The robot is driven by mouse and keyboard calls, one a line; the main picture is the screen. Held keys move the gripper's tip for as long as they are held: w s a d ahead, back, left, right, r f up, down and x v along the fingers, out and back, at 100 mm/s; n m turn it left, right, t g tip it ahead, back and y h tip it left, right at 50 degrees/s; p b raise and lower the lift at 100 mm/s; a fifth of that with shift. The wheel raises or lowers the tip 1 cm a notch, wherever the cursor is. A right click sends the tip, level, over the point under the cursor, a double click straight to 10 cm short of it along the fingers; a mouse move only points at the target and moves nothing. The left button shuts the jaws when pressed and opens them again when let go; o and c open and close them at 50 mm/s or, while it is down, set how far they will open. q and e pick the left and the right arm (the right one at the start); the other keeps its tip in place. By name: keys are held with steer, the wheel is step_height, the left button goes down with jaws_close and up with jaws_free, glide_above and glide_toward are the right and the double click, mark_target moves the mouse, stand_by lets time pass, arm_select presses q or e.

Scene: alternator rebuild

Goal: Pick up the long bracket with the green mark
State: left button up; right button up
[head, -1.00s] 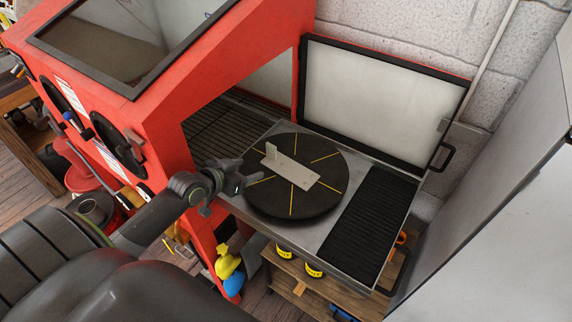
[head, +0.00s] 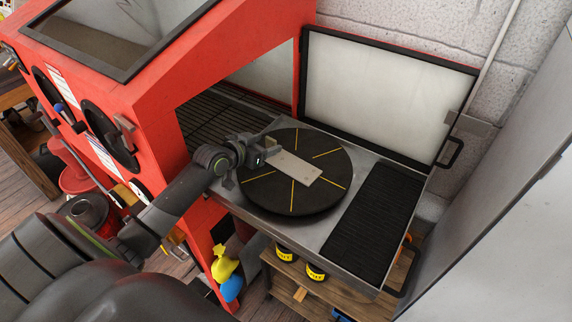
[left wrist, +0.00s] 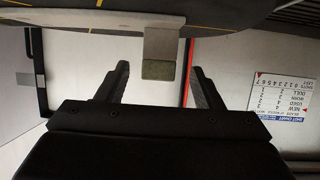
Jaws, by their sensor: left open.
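A pale metal bracket (head: 297,168) lies on the black round turntable (head: 318,200), with a short upright tab at its left end. In the left wrist view the bracket (left wrist: 160,43) hangs in from the top, its near end face dull olive-green. No clear green mark shows in the head view. My left gripper (head: 264,150) is at the tab end of the bracket. In the left wrist view its two fingers (left wrist: 160,70) are spread, with the bracket's end between their tips and gaps on both sides. My right gripper is not in view.
The turntable has yellow radial lines and sits on a metal tray with a black ribbed mat (head: 373,225). A red cabinet (head: 160,90) stands to the left, its side opening behind the arm. The open white door panel (head: 385,95) stands behind. A wooden shelf (head: 335,285) is below.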

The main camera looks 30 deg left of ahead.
mark_target(270, 142)
arm_select(q)
steer(key=b+x, duration=0.1)
steer(key=x, duration=0.2)
steer(key=shift+w+f+b, duration=0.15)
steer(key=shift+f+b, duration=0.1)
steer(key=shift+b, duration=0.15)
steer(key=shift+r, duration=0.1)
steer(key=shift+c, duration=0.2)
jaws_close()
steer(key=shift+r, duration=0.1)
